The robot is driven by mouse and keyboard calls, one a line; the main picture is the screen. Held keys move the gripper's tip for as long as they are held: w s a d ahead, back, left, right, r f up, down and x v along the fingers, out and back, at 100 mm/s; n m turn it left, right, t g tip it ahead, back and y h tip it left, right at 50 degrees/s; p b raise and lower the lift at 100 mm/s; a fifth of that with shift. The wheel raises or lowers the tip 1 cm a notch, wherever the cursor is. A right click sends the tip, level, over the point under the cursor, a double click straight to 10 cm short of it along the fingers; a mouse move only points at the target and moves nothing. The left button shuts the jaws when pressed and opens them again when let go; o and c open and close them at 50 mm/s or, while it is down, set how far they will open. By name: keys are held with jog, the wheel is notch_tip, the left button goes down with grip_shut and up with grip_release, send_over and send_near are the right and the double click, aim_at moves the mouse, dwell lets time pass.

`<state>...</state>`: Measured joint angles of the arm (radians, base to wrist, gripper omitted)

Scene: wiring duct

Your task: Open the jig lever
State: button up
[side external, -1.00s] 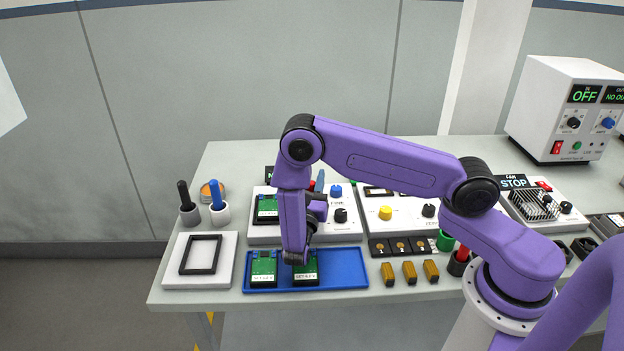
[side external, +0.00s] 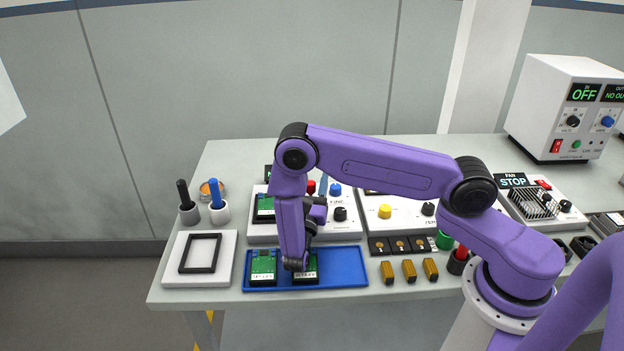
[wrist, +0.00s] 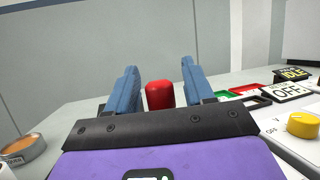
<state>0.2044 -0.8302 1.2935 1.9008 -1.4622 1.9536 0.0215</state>
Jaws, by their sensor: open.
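A red knob (wrist: 159,95), which looks like the jig lever's handle, stands upright between my gripper's two blue fingers in the wrist view. My gripper (wrist: 158,72) is open, with a finger on either side of the knob; I cannot tell whether either touches it. In the side external view the red knob (side external: 311,187) shows at the back of the white jig panel (side external: 262,232), beside a blue finger of my gripper (side external: 318,185). A green board (side external: 265,207) sits at that panel's left. My arm hides part of the panel and the lever's base.
A blue tray (side external: 345,268) with green boards lies in front of the panel. Pens in holders (side external: 219,209) and a black frame (side external: 200,253) are at the left.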

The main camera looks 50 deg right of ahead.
jog(key=s+a, duration=0.2)
jog(key=a, duration=0.1)
jog(key=s+a, duration=0.2)
jog(key=a, duration=0.2)
jog(key=s+a, duration=0.2)
jog(key=a, duration=0.2)
jog(key=shift+s+f, duration=0.15)
jog(key=shift+s, duration=0.1)
